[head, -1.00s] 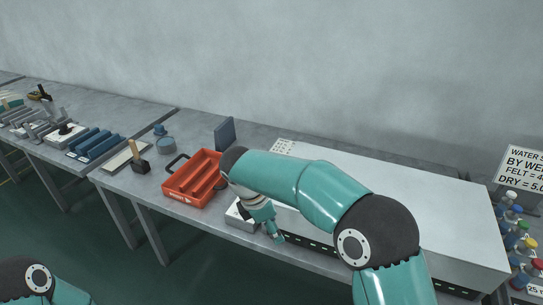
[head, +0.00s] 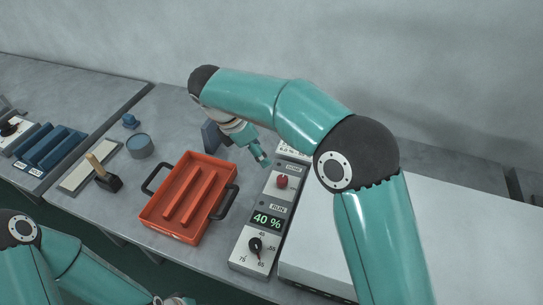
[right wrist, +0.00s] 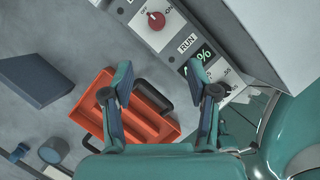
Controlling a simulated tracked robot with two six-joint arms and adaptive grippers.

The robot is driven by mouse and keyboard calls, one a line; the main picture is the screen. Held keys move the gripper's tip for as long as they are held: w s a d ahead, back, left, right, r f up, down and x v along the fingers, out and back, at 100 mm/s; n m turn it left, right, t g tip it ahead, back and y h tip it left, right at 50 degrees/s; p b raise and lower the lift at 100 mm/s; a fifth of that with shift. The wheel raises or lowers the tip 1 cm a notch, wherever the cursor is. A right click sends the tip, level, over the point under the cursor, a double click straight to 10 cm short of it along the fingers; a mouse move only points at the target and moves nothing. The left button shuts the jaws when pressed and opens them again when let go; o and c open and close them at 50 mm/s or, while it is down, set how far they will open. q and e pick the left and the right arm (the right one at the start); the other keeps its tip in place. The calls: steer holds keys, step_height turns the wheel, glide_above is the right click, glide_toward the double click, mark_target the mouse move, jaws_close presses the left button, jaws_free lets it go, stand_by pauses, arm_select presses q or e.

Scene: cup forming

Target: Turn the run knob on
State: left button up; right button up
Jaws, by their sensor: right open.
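The red run knob (head: 282,181) sits on a white plate of the grey control box, above the RUN label. In the right wrist view the knob (right wrist: 155,20) lies at the top, between OFF and ON marks; its exact setting is too small to tell. My right gripper (head: 262,159) is open and empty, above and just left of the knob in the head view, apart from it. In the right wrist view the spread fingers (right wrist: 160,72) show below the knob. My left arm shows at the bottom left, its fingers out of frame.
The control box also has a 40 % display (head: 267,220) and a black dial (head: 256,244). An orange tray (head: 160,228) stands left of it, a large white-topped unit (head: 420,225) right. A blue upright block (head: 211,137) stands behind the tray. A blue tin (head: 139,146) is farther left.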

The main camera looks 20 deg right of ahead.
arm_select(q)
steer(key=shift+w+d+r+p, duration=0.15)
steer(key=shift+w+r+p, duration=0.1)
steer(key=shift+r+p, duration=0.35)
steer(key=shift+w+d+r+p, duration=0.1)
steer(key=shift+w+r+p, duration=0.1)
steer(key=shift+r+p, duration=0.3)
arm_select(e)
glide_toward(282, 179)
steer(key=x, duration=0.9)
steer(key=shift+c, duration=0.2)
steer(key=c, duration=1.1)
steer(key=shift+d, duration=0.15)
steer(key=shift+f, duration=0.1)
